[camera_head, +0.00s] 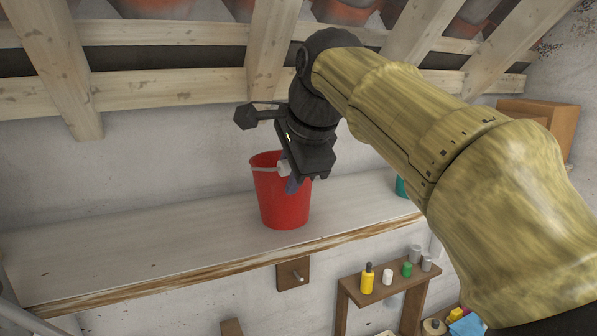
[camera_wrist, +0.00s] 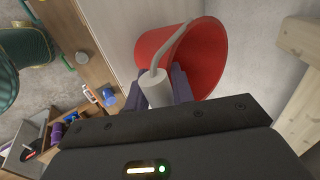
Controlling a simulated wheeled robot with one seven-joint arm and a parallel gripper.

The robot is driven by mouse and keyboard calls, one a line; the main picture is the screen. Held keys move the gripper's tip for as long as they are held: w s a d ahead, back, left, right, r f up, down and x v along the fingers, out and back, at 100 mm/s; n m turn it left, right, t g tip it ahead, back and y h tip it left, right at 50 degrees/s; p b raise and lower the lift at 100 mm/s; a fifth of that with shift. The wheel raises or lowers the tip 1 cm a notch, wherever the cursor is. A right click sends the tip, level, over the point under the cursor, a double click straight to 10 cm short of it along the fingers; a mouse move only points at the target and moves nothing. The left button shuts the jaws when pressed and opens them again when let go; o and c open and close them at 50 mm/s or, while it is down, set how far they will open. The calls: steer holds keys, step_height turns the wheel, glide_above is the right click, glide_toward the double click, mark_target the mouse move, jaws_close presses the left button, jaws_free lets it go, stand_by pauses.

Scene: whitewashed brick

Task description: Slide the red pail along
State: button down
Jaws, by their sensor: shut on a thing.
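The red pail (camera_head: 281,205) stands upright on a long pale shelf (camera_head: 130,238), close to its front edge. In the wrist view the red pail (camera_wrist: 205,62) shows its side and open rim. My gripper (camera_head: 292,184) is at the pail's upper right side. It is shut on the pail's handle: the pale grip (camera_wrist: 157,90) sits between the two purple fingers in the wrist view. The grey wire of the handle runs from the grip over the rim. The inside of the pail is mostly hidden by my gripper in the head view.
A teal object (camera_head: 402,187) stands on the shelf to the right, partly hidden by my arm. The shelf left of the pail is clear. Below is a small wooden rack (camera_head: 352,292) with a yellow bottle (camera_head: 367,278). Wooden beams (camera_head: 160,87) cross above.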

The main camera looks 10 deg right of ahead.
steer(key=s+a, duration=0.2)
steer(key=a, duration=0.6)
steer(key=s+a+p, duration=0.1)
steer(key=s+a, duration=0.2)
steer(key=a, duration=0.4)
steer(key=shift+a, duration=0.4)
stand_by(1.2)
steer(key=shift+s, duration=0.1)
steer(key=c, duration=1.1)
jaws_free()
steer(key=shift+v, duration=8.7)
